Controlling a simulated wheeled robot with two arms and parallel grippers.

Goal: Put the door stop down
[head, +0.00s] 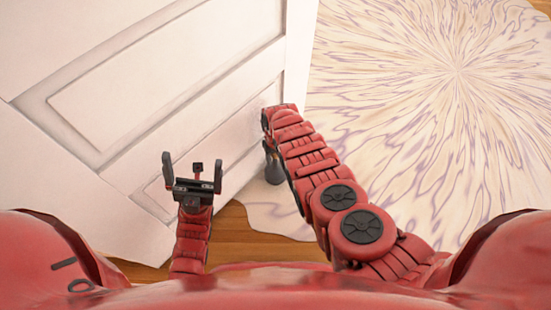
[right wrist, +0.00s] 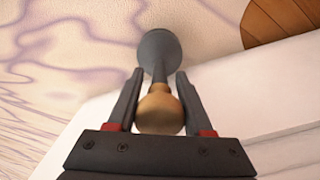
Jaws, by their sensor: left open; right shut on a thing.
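The door stop (right wrist: 159,55) has a dark grey flared end, a thin dark neck and a tan round knob. In the right wrist view my right gripper (right wrist: 159,82) is shut on its neck, with one finger on each side. The flared end points away from the wrist, toward the patterned rug; I cannot tell whether it touches the floor. In the head view the door stop (head: 274,170) is beside the white door, partly hidden by my right arm and gripper (head: 269,145). My left gripper (head: 192,170) is open and empty in front of the door.
The white panelled door (head: 130,90) fills the left of the head view, close to both grippers. A cream and purple patterned rug (head: 440,110) covers the right side. Bare wood floor (head: 240,235) shows near the door's lower edge.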

